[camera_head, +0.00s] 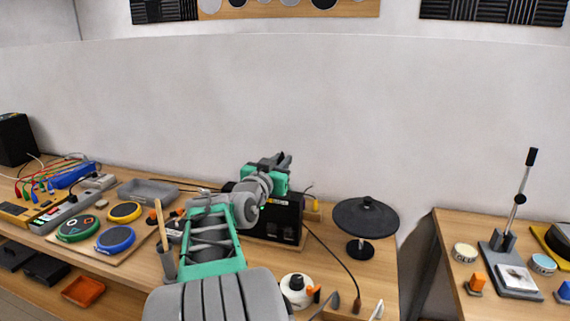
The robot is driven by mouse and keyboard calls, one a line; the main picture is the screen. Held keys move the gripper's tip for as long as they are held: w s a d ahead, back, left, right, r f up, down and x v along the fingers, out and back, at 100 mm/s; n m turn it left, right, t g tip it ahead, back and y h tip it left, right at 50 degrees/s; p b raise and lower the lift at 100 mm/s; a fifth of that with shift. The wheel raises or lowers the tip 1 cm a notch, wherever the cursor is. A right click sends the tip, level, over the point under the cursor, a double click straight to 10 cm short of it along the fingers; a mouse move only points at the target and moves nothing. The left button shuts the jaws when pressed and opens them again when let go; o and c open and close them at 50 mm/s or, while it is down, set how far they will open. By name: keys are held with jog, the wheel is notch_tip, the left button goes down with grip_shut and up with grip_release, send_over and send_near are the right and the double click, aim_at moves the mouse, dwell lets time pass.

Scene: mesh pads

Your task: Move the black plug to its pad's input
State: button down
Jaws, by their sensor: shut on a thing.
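My gripper (281,161) is raised above the workbench, in front of the white wall, with its grey fingers pointing up and away. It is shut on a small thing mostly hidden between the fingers. I cannot make out whether this is the black plug. A black round pad (366,215) stands on a short stem to the right of my gripper. Its input is too small to see. On a board at left lie a green pad (77,228), a yellow pad (124,212) and a blue pad (115,239).
A black box (275,217) stands behind my arm. Coloured cables (45,178) and a power strip (65,212) are at far left. A gap separates the bench from the right table (450,222).

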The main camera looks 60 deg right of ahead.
jog(key=w+d+f+p, duration=0.2)
jog(key=w+d+p, duration=0.2)
jog(key=w+p, duration=0.2)
jog(key=w+d+f+n+t+p, duration=0.1)
jog(key=w+d+f+p, duration=0.1)
jog(key=w+d+p, duration=0.3)
jog(key=w+p, duration=0.2)
jog(key=w, duration=0.2)
jog(key=shift+n+t, duration=0.3)
jog(key=shift+f+b, duration=0.15)
jog(key=shift+b, duration=0.35)
notch_tip(320, 180, down, 5)
jog(key=b, duration=0.6)
jog(key=shift+f+b, duration=0.2)
jog(key=shift+b, duration=0.15)
jog(key=shift+f+b, duration=0.15)
jog(key=shift+b, duration=1.55)
